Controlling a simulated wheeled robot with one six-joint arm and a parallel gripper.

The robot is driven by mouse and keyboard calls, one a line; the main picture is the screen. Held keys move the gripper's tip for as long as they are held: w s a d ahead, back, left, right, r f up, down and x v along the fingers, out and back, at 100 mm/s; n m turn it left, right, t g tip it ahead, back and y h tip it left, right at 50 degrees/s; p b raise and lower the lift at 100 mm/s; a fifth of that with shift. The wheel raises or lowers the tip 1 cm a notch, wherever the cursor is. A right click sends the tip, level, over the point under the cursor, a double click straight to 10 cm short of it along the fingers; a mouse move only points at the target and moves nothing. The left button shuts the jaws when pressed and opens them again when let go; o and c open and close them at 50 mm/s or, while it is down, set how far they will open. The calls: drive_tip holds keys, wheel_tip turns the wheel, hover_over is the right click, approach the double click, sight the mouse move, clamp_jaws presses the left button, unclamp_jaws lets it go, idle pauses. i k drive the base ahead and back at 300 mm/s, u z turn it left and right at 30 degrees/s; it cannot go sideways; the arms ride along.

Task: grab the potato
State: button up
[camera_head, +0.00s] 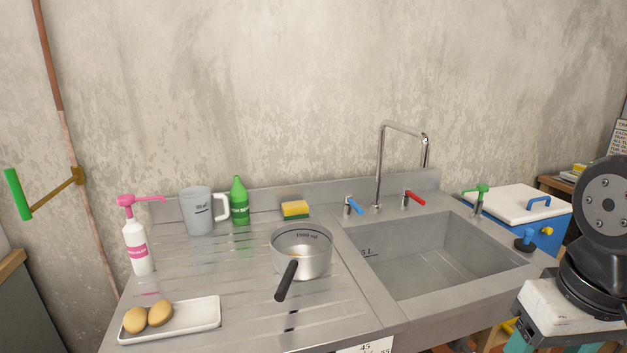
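Two brown, rounded potatoes lie side by side at the left end of a white rectangular tray (200,316) on the steel drainboard, low at the left. One potato (135,320) is at the tray's left end, and the other potato (160,313) is just right of it. They seem to touch. My gripper is not in view. Only part of my arm shows at the right edge, well away from the tray.
A saucepan (312,262) with a black handle stands right of the tray. A pump bottle (138,248), a grey jug (197,212), a green bottle (239,203) and a sponge (295,211) stand behind. The sink (440,262) with its tall tap is at right.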

sight(162, 312)
drive_tip(key=u, duration=1.35)
drive_tip(key=k, duration=0.5)
drive_tip(key=z, duration=1.15)
drive_tip(key=i, duration=0.9)
drive_tip(key=u, duration=2.05)
